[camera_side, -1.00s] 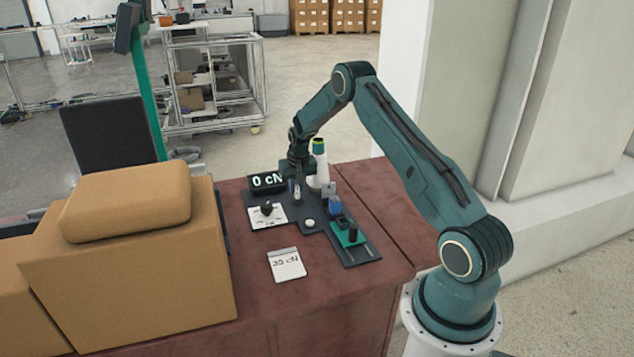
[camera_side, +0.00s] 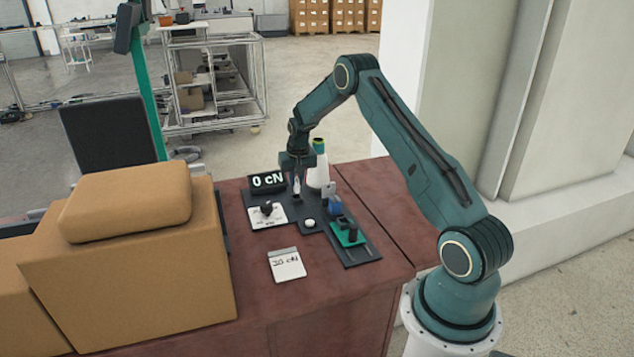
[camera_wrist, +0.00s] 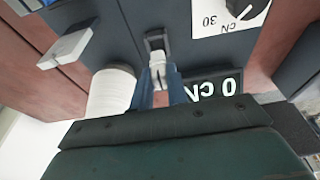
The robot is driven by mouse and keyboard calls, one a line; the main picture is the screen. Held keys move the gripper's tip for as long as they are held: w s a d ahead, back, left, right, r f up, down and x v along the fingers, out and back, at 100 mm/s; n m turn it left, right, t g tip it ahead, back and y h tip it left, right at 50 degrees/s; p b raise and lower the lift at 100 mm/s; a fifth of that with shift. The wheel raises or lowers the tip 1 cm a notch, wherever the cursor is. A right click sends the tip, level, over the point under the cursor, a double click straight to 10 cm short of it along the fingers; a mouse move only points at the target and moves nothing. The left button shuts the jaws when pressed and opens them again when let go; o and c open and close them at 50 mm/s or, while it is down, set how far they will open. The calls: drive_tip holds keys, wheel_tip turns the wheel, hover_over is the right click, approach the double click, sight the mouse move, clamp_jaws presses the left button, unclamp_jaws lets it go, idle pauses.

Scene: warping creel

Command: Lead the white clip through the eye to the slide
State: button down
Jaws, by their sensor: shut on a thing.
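My gripper (camera_wrist: 161,90) is shut on the white clip (camera_wrist: 159,66), which sits between the two blue fingertips in the wrist view. Just ahead of the clip is a dark upright part with an opening, apparently the eye (camera_wrist: 155,39). The clip is close to it; I cannot tell whether it touches or enters it. In the side view my gripper (camera_side: 297,174) points down over the dark plate, beside the white yarn cone. The slide, a green block (camera_side: 347,234) on a dark rail, stands at the plate's near right end.
The white cone (camera_side: 318,175) stands close right of my gripper. The 0 cN display (camera_side: 267,180) is close left. A knob on a white dial card (camera_side: 268,212), a white button (camera_side: 309,223) and a blue part with a grey tab (camera_side: 334,204) surround it. A notepad (camera_side: 286,264) lies in front.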

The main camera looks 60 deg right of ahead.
drive_tip(key=shift+r, duration=0.3)
drive_tip(key=shift+r, duration=0.1)
drive_tip(key=shift+r, duration=1.45)
drive_tip(key=shift+r, duration=0.95)
drive_tip(key=shift+s, duration=0.1)
drive_tip(key=s, duration=0.3)
drive_tip(key=shift+s+a, duration=0.1)
drive_tip(key=shift+a, duration=0.15)
